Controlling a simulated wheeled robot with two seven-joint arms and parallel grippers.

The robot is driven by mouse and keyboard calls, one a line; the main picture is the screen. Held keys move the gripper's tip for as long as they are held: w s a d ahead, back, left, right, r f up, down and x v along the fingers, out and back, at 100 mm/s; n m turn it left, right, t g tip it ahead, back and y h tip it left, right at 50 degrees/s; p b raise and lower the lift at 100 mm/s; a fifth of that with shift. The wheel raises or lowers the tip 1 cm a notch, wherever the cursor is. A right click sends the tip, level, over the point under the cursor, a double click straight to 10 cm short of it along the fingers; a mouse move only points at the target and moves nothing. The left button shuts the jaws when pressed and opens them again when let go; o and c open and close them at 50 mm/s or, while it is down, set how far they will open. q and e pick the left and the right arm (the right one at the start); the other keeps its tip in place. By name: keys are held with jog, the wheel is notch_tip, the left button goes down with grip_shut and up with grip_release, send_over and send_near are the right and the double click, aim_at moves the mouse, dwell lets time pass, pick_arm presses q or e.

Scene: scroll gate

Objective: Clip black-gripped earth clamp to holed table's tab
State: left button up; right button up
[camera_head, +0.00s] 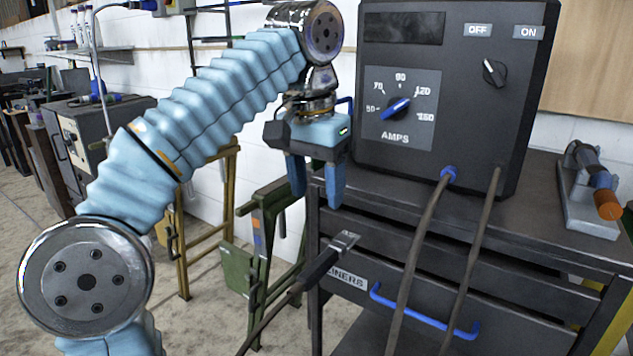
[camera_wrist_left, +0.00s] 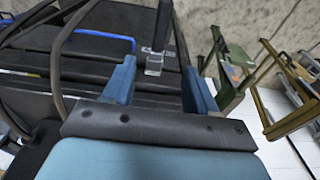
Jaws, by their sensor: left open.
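The earth clamp's black grip (camera_head: 318,269) slants up at the front left corner of the dark cabinet, with its metal jaw end (camera_head: 344,241) uppermost and a cable running down to the left. My left gripper (camera_head: 316,194) is open and empty, fingers pointing down, above the clamp and apart from it. In the left wrist view, the metal jaw (camera_wrist_left: 154,66) and black grip (camera_wrist_left: 163,25) show beyond and between the two blue fingers of this gripper (camera_wrist_left: 160,78). What holds the clamp up cannot be told. I see no holed table or tab. My right gripper is not in view.
A black welding machine (camera_head: 450,110) stands on the drawer cabinet (camera_head: 400,235), with two cables (camera_head: 418,250) hanging down its front. A blue drawer handle (camera_head: 420,312) sticks out below. Green (camera_head: 262,235) and yellow (camera_head: 180,240) frames stand behind. Floor shows at left.

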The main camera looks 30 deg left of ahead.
aim_at(292, 290)
pick_arm(q)
jog(key=f+b, duration=0.1)
jog(key=f, duration=0.3)
jog(key=w+f+b, duration=0.1)
jog(key=f, duration=0.4)
jog(key=f+b, duration=0.1)
jog(key=f, duration=0.3)
jog(key=shift+w+f, duration=0.35)
grip_shut()
jog(key=shift+s+b, duration=0.35)
jog(key=shift+b, duration=0.15)
jog(key=shift+s+b, duration=0.65)
jog(key=shift+s, duration=0.5)
jog(key=shift+s+a+b, duration=0.15)
jog(key=shift+s+b, duration=0.5)
jog(key=shift+s, duration=0.75)
jog(key=shift+s+a+b, duration=0.1)
jog(key=shift+s+b, duration=0.5)
jog(key=shift+s, duration=0.75)
